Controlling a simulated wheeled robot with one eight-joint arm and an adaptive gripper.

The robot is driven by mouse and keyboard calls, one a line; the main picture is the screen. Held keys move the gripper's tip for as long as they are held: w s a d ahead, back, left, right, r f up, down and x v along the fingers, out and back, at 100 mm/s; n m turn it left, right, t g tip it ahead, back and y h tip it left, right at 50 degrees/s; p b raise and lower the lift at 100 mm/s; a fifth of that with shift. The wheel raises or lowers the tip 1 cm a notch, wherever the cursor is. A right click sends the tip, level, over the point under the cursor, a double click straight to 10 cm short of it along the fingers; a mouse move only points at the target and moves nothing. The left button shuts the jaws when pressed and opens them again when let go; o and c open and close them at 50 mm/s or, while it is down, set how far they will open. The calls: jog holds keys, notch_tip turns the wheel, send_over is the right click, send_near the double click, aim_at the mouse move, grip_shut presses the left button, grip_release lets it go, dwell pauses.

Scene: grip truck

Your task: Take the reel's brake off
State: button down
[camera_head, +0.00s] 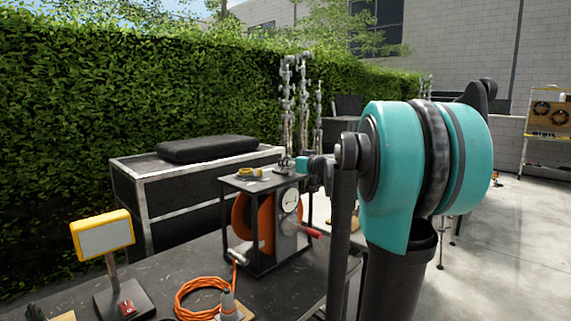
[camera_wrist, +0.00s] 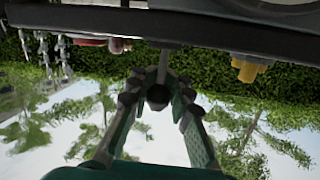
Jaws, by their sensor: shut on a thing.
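The reel (camera_head: 239,222) is orange and sits in a black frame (camera_head: 256,187) on the dark table. A white round dial (camera_head: 289,200) and a red-handled lever (camera_head: 305,232) show on its right side. My gripper (camera_head: 302,165) is at the right edge of the frame's top. In the wrist view, which is upside down, my gripper (camera_wrist: 157,92) is shut on a dark round knob (camera_wrist: 158,97) on a thin stem (camera_wrist: 165,62). The stem meets the grey top plate. I cannot tell the brake's state; my arm hides part of the reel's right side.
A yellow part (camera_head: 245,171) lies on the frame's top. An orange cable coil (camera_head: 203,298) and a yellow-framed panel on a stand (camera_head: 102,234) are on the table in front and left. A black case (camera_head: 180,186) stands behind, before the hedge.

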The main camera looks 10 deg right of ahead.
jog(key=c, duration=1.3)
grip_release()
jog(key=shift+c, duration=0.2)
jog(key=v, duration=1.2)
